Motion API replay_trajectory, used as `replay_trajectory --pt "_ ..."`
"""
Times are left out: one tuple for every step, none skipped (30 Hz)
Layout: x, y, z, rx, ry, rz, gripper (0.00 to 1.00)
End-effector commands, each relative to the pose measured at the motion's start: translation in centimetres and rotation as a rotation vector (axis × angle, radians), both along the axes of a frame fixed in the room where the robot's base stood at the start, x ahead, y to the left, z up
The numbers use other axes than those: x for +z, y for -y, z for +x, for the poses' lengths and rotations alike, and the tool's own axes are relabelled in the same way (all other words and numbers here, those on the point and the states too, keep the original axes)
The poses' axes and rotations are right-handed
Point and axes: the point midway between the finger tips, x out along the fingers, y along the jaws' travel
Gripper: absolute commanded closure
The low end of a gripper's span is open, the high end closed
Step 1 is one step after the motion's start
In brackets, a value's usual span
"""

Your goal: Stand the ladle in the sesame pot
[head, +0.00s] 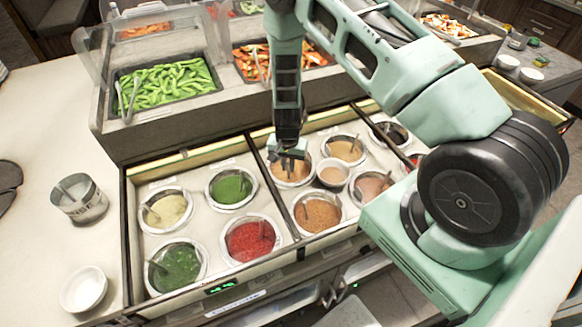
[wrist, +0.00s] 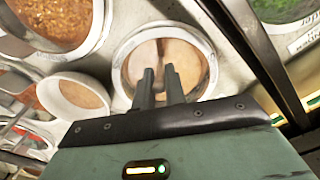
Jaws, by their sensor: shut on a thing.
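My gripper (head: 291,158) points down over a pot of tan sauce (head: 285,176) in the back row of the counter well. In the wrist view my gripper (wrist: 160,78) has its two fingers close together over this pot (wrist: 132,62). The thing between them is mostly hidden; a thin dark line, perhaps the ladle's handle, shows just beyond the tips. I cannot tell whether the ladle's bowl touches the sauce. Other pots hold beige sauce (head: 346,149), orange-brown sauce (head: 317,214) and pinkish-brown sauce (head: 370,187). No label shows which is sesame.
A small bowl of tan sauce (head: 332,174) sits close beside the pot under my gripper; it also shows in the wrist view (wrist: 78,94). Red (head: 247,240) and green pots (head: 231,188) stand left. A metal can (head: 80,200) and white bowl (head: 83,289) stand on the left counter.

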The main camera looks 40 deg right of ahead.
Motion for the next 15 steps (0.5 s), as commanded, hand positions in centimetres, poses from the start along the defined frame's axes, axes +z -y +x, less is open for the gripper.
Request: replay_trajectory --pt "0.03 0.00 0.01 0.000 0.000 0.000 1.00" --pt "0.03 0.00 0.01 0.000 0.000 0.000 1.00" --pt "0.03 0.00 0.01 0.000 0.000 0.000 1.00" --pt "0.03 0.00 0.01 0.000 0.000 0.000 1.00" --pt "0.02 0.00 0.01 0.000 0.000 0.000 1.00" --pt "-0.01 0.00 0.01 0.000 0.000 0.000 1.00" --pt "-0.03 0.00 0.01 0.000 0.000 0.000 1.00" --pt "-0.07 0.00 0.01 0.000 0.000 0.000 1.00" --pt "-0.12 0.00 0.02 0.000 0.000 0.000 1.00" --pt "-0.17 0.00 0.01 0.000 0.000 0.000 1.00" --pt "-0.21 0.00 0.01 0.000 0.000 0.000 1.00" --pt "-0.27 -0.01 0.02 0.000 0.000 0.000 1.00" --pt "-0.32 -0.01 0.02 0.000 0.000 0.000 1.00" --pt "-0.36 -0.01 0.02 0.000 0.000 0.000 1.00" --pt "-0.39 -0.01 0.02 0.000 0.000 0.000 1.00"
